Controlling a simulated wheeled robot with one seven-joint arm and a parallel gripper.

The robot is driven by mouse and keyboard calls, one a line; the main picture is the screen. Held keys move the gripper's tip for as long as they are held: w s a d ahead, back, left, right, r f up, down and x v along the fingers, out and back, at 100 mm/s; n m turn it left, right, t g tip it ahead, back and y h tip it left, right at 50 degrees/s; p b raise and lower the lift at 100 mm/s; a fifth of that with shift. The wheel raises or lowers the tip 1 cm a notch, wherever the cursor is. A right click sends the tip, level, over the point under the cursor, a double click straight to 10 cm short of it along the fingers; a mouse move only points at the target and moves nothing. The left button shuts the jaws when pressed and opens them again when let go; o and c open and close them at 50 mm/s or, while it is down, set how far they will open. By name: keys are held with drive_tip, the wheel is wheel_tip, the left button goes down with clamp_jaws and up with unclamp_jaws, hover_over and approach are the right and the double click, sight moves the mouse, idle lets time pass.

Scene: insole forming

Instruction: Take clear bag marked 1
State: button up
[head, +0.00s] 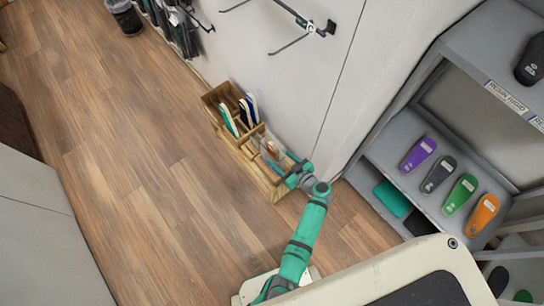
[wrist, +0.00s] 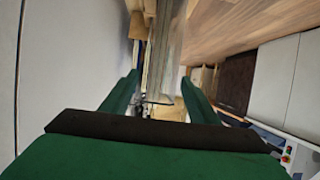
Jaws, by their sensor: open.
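My gripper (head: 284,167) is at the near end of a wooden divided box on the floor by the wall. In the wrist view my gripper (wrist: 160,90) has its two green fingers apart. A greyish, see-through upright sheet, which looks like a clear bag (wrist: 170,40), stands ahead between the fingers. In the head view a pale clear bag (head: 268,148) with something orange by it seems to stand in the box beside the fingers. No mark "1" is readable, and I cannot tell whether the fingers touch the bag.
The wooden box (head: 212,100) also holds blue, white and teal insoles (head: 247,108). A grey shelf (head: 405,185) with coloured insoles stands at the right. The wall (head: 290,85) is close behind the box. Wood floor (head: 130,150) is clear to the left.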

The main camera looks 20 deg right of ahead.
drive_tip(key=shift+x, duration=2.65)
clamp_jaws()
